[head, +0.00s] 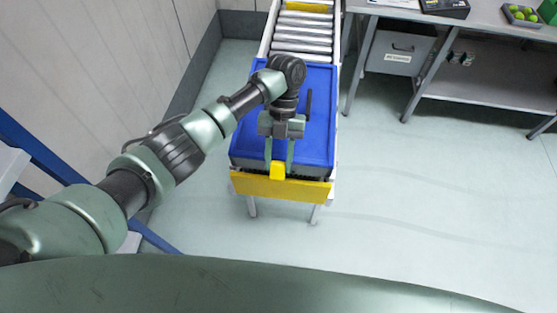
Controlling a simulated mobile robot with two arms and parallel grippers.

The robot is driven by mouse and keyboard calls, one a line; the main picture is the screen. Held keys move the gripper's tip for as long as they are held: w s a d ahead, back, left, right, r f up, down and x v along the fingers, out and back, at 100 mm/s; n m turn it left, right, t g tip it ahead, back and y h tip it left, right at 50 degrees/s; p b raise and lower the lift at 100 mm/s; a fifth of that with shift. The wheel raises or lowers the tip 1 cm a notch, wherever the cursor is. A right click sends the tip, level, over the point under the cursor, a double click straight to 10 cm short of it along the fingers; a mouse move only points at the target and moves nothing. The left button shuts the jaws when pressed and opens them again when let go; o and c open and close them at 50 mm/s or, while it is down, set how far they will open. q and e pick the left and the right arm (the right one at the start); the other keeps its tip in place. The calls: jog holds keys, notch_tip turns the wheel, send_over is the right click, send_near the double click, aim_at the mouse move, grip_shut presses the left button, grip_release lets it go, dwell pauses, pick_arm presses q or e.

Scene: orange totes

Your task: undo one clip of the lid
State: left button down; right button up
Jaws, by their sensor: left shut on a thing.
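A tote with a blue lid (320,140) and a dark grey body stands at the near end of a roller conveyor. A black bar-shaped part (308,104) lies on the lid, right of my gripper. My left gripper (278,168) reaches down over the lid's near edge. Its two fingers are shut on a small yellow clip (278,172) in the middle of that edge. My wrist hides part of the lid. My right gripper is not in view.
A yellow end stop (255,186) crosses the conveyor's near end, and rollers (303,37) run behind the tote. A grey workbench (485,25) at the right holds a tray of green fruit (522,15). A wall is at the left. The floor at the right is clear.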

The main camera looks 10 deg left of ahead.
aim_at(280, 157)
pick_arm(q)
jog(key=c, duration=0.9)
grip_release()
jog(key=shift+f, duration=0.15)
jog(key=v, duration=0.8)
jog(key=shift+s+f, duration=0.1)
jog(key=shift+f, duration=0.05)
